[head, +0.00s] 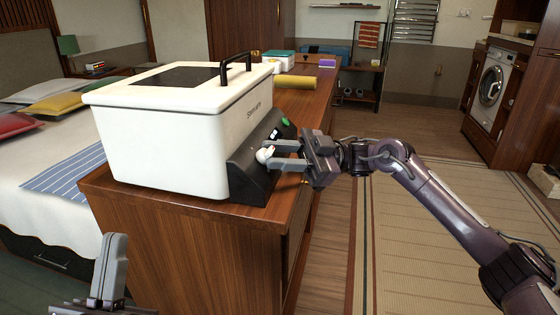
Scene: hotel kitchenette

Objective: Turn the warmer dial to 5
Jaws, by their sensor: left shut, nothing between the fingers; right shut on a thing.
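The warmer is a white box (165,140) with a dark lid window and a black handle, standing on the wooden cabinet. Its sloped black control panel (248,170) faces right and carries a small display and a green light. The white dial (264,154) sits low on that panel. My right gripper (276,155) is at the panel, shut on the dial, its fingers partly covering it. The dial's number marks and setting are too small to read. My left gripper (112,240) is shut and empty at the bottom left, in front of the cabinet and apart from the warmer.
The wooden cabinet top (255,222) has a bare strip in front of the warmer. Behind it lie a yellow roll (295,82) and a white-and-green box (279,60). A bed (45,160) stands at the left. The matted floor (420,250) at the right is open.

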